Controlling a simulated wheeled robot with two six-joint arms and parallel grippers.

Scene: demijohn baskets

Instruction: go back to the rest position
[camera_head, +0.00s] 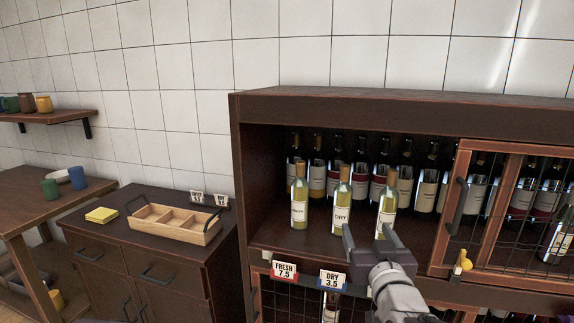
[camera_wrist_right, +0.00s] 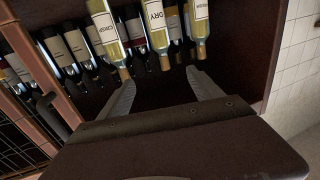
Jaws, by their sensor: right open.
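My right gripper (camera_head: 370,240) is open and empty, in front of the open shelf of the dark wooden cabinet (camera_head: 400,106). Its two fingers also show apart in the right wrist view (camera_wrist_right: 160,82), with nothing between them. Three pale bottles stand upright in a row at the front of the shelf: a left one (camera_head: 299,197), a middle one labelled DRY (camera_head: 341,205) and a right one (camera_head: 387,208). The right one's label reads CRISP in the right wrist view (camera_wrist_right: 107,30). The gripper appears apart from them. My left gripper is not in view.
Several dark bottles (camera_head: 405,180) stand behind the pale ones. A wire-mesh door (camera_head: 480,215) covers the cabinet's right side. Tags reading FRESH 7.5 (camera_head: 285,272) and DRY 3.5 (camera_head: 333,281) hang at the shelf edge. A divided wooden tray (camera_head: 180,238) sits on the low cabinet at left.

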